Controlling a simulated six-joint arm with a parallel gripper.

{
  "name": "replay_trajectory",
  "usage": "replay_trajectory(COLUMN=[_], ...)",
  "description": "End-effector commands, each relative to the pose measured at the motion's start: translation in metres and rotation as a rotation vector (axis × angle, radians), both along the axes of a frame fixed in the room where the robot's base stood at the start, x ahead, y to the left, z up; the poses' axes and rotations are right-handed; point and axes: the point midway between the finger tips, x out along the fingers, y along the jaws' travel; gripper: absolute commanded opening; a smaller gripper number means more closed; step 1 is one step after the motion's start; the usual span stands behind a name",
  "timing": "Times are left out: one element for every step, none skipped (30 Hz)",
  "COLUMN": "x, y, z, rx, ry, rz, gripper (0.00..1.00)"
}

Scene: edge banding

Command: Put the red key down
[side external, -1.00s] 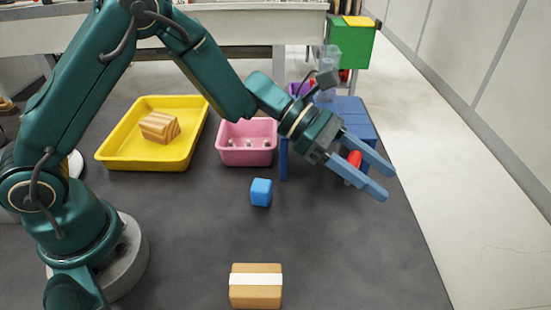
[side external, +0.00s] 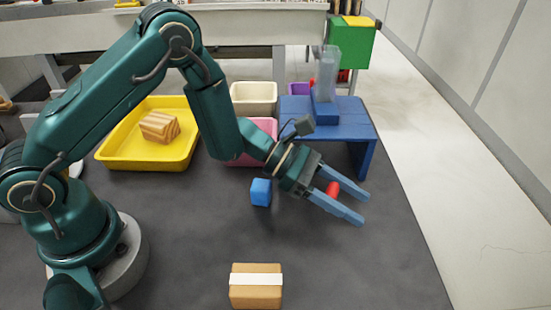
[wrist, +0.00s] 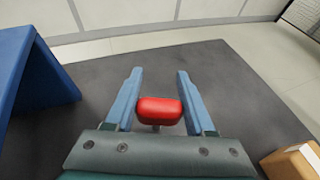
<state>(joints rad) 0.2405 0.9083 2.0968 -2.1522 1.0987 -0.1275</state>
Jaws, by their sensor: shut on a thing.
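The red key (side external: 333,189) sits between the two blue-grey fingers of my gripper (side external: 362,207). In the wrist view the red key (wrist: 160,110) shows as a rounded red block near the finger bases, with a small stem partly visible below it. My gripper (wrist: 155,84) is shut on the key, its fingers spread to the key's width. In the side view the gripper points right and slightly down, in front of the blue stand. The gap between the key and the dark table top (side external: 390,270) is hard to judge.
A blue stand (side external: 350,115) with a clear upright piece is behind the gripper. A blue cube (side external: 261,192) is left of it. A brown block with a white band (side external: 256,290) lies at the front. A yellow tray (side external: 115,150), pink bin (side external: 262,127) and cream bin (side external: 253,95) stand behind.

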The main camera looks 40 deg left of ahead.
Motion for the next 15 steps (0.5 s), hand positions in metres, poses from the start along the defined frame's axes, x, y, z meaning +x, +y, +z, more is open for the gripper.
replay_trajectory(x=[0.000, 0.000, 0.000, 0.000, 0.000, 0.000, 0.000, 0.000, 0.000, 0.000, 0.000, 0.000, 0.000, 0.000, 0.000], y=[0.000, 0.000, 0.000, 0.000, 0.000, 0.000, 0.000, 0.000, 0.000, 0.000, 0.000, 0.000, 0.000, 0.000, 0.000], z=[-0.007, -0.011, -0.014, -0.016, -0.017, -0.018, -0.019, -0.019, -0.018, -0.018, -0.018, -0.018, -0.018, -0.018, -0.019], rx=[0.000, -0.001, -0.001, 0.000, 0.000, -0.001, -0.001, -0.001, 0.000, -0.001, -0.001, -0.001, -0.001, -0.001, -0.001], ry=[0.003, 0.003, 0.002, 0.001, 0.001, 0.000, -0.001, -0.001, -0.002, -0.002, -0.002, -0.001, -0.001, -0.001, -0.001], rz=[-0.001, 0.000, 0.001, 0.000, 0.000, 0.000, 0.000, 0.000, -0.001, -0.001, -0.001, 0.000, 0.000, 0.000, 0.000], gripper=[0.00, 0.00, 0.00, 0.00, 0.00, 0.00, 0.00, 0.00, 0.00, 0.00, 0.00, 0.00, 0.00, 0.00, 0.00])
